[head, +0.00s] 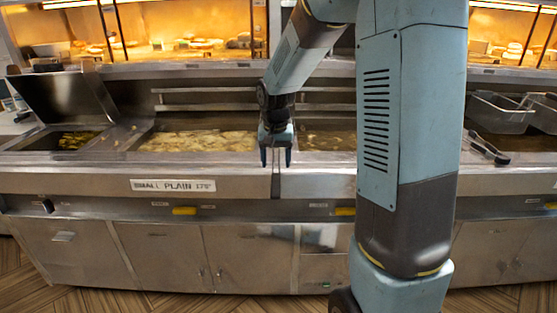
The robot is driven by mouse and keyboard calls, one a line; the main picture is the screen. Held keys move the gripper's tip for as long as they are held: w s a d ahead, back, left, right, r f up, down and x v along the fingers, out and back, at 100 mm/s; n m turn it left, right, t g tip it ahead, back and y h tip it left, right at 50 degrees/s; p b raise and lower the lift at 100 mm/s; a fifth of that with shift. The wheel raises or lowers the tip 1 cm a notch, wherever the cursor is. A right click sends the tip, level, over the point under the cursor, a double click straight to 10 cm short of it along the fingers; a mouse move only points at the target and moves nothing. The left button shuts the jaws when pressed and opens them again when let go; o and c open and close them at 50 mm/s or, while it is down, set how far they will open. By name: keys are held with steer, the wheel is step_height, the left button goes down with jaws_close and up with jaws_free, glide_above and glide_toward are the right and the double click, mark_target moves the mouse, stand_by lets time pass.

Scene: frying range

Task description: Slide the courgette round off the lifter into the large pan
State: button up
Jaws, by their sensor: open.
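My gripper (276,158) points down at the front edge of the frying range, near the divider between two fryer pans. The wide fryer pan (205,141) left of the gripper holds oil with many pale pieces. I cannot tell whether it is the large pan. I cannot make out the courgette round or a lifter. A dark-handled tool (487,148) lies on the ledge at the right, apart from my gripper; I cannot tell what it is.
A smaller fryer pan (72,140) with a raised lid (65,97) is at the left. Wire baskets (500,112) stand over the right pan. A sign (173,186) reads "SMALL PLAIN". A lit food cabinet (190,30) is behind. My arm hides part of the middle right.

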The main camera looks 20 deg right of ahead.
mark_target(276, 181)
stand_by(0.3)
steer(key=shift+w+d+f, duration=0.1)
steer(key=shift+w+f, duration=0.05)
steer(key=shift+f, duration=1.35)
steer(key=shift+w+f, duration=0.15)
steer(key=shift+f, duration=1.3)
steer(key=shift+w+d+f, duration=0.1)
steer(key=shift+w+f, duration=0.05)
steer(key=shift+f, duration=1.35)
jaws_close()
steer(key=shift+r, duration=0.1)
step_height(276, 181, up, 12)
